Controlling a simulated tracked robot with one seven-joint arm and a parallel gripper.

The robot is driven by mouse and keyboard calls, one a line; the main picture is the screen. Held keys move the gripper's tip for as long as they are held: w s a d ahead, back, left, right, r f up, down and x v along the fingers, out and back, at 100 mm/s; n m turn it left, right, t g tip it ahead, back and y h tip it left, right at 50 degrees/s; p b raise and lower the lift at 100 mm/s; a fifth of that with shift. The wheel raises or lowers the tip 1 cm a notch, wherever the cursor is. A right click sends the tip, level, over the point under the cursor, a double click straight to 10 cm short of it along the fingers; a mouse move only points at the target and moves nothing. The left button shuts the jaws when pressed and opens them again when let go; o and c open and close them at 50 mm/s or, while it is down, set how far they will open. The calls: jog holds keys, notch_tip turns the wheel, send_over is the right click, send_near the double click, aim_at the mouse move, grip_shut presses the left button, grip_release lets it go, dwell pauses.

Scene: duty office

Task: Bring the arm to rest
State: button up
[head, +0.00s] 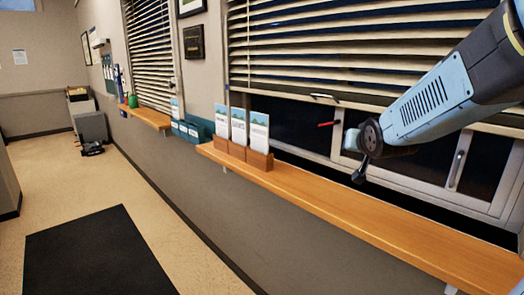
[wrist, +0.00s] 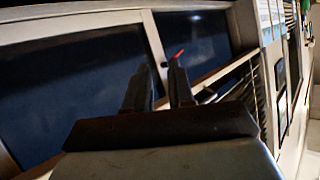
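My arm reaches in from the right of the head view, in front of the window. My gripper (head: 360,172) is the small dark end of it and hangs above the wooden ledge, apart from it. In the wrist view my gripper (wrist: 159,66) shows two dark fingers with a gap between them and nothing held. A thin red item (head: 326,124) shows against the dark window pane left of the gripper. It also shows in the wrist view (wrist: 180,53), just above the right fingertip; I cannot tell what it is or its distance.
The wooden ledge (head: 350,205) runs under the window with blinds (head: 330,45). A wooden leaflet holder (head: 258,160) stands on its left end. A farther shelf (head: 150,118) bears a green item (head: 132,101). A dark mat (head: 95,255) lies on open floor.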

jog(key=s+a+f+n+g, duration=0.1)
jog(key=s+g, duration=0.6)
jog(key=s, duration=1.8)
jog(key=shift+a+f+n, duration=0.3)
jog(key=shift+f+n, duration=0.15)
jog(key=shift+n, duration=0.15)
jog(key=shift+s, duration=0.1)
